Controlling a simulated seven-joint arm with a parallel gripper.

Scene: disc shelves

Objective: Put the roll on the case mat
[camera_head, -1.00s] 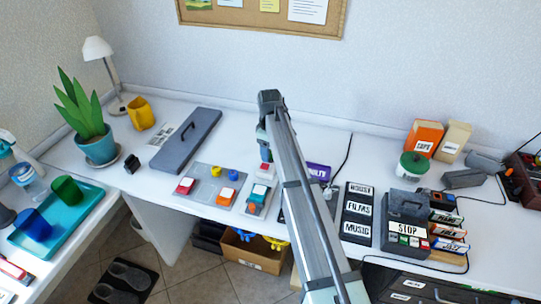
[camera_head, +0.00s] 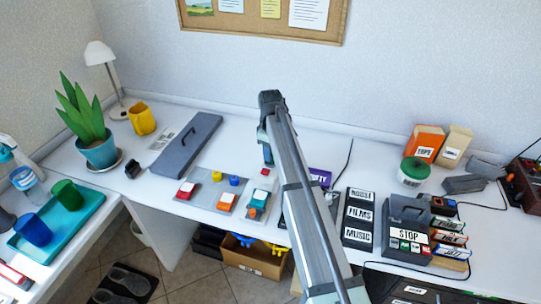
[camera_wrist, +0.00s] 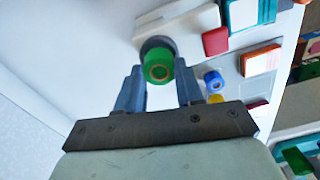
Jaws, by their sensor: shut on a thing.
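The roll sits between the fingertips over the white table. A dark grey round shape shows just behind it; I cannot tell whether it is a shadow. In the head view my gripper (camera_head: 267,155) is mostly hidden by the arm, beyond two grey mats. The left mat (camera_head: 207,190) bears a red and an orange case, with a yellow and a blue roll. The right mat (camera_head: 247,214) bears a teal case and an orange piece. I cannot tell which is the case mat.
A red block (camera_wrist: 215,41) lies close to the gripper. The table behind the gripper is clear.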

